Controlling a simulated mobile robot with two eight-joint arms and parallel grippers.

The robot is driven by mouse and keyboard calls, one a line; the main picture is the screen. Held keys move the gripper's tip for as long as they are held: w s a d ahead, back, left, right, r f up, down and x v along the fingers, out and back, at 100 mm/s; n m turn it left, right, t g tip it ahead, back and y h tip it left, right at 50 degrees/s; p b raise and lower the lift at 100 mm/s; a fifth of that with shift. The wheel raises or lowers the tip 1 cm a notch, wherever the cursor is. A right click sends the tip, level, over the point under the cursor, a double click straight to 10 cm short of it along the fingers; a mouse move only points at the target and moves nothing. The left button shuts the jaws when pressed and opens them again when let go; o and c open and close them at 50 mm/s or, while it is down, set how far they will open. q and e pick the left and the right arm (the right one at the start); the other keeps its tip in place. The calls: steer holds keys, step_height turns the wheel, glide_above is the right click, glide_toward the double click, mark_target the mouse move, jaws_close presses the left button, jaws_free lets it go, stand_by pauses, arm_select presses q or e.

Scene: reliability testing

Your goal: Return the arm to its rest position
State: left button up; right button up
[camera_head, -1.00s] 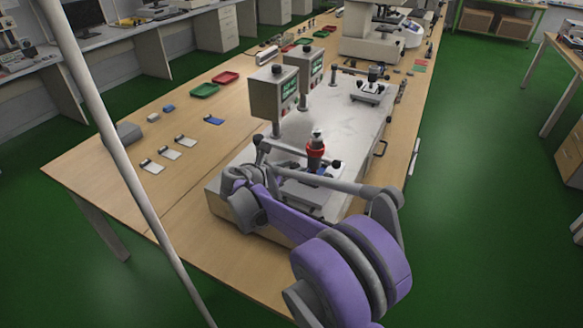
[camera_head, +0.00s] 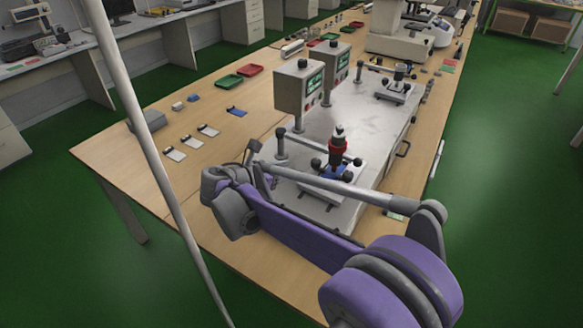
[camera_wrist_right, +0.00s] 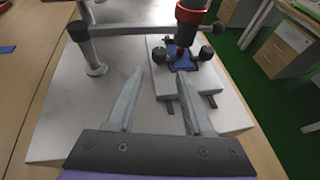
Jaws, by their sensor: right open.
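My right arm, purple and grey, reaches in from the lower right in the head view. Its gripper (camera_head: 258,158) is over the near left part of the white test plate (camera_head: 354,122). In the right wrist view the two fingers of the gripper (camera_wrist_right: 158,97) are apart with nothing between them. Beyond the fingers stands a fixture with a red and black upright tool (camera_wrist_right: 190,22) over a blue piece (camera_wrist_right: 182,60). The same red tool (camera_head: 338,146) stands upright in the head view, behind my forearm. My left gripper is not in view.
Two grey boxes with green screens (camera_head: 298,86) stand on posts beside the plate. Small flat pieces (camera_head: 191,141) and red and green trays (camera_head: 229,81) lie on the wooden table (camera_head: 130,160). A second fixture (camera_head: 397,85) is farther back. Green floor is clear at right.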

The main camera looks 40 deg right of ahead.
stand_by(0.4)
steer(key=s+a+f+m+t+y+p, duration=0.2)
steer(key=s+a+m+y, duration=0.4)
steer(key=s+a+m, duration=0.3)
steer(key=s+a+f+m+t+y+p, duration=0.2)
steer(key=s+a+f+m+y+p, duration=0.2)
steer(key=a, duration=1)
steer(key=s+m+y+p, duration=0.1)
steer(key=s+m+y, duration=0.2)
steer(key=s+m, duration=0.2)
steer(key=shift+s+m, duration=0.25)
steer(key=shift+m, duration=0.15)
steer(key=shift+s, duration=0.1)
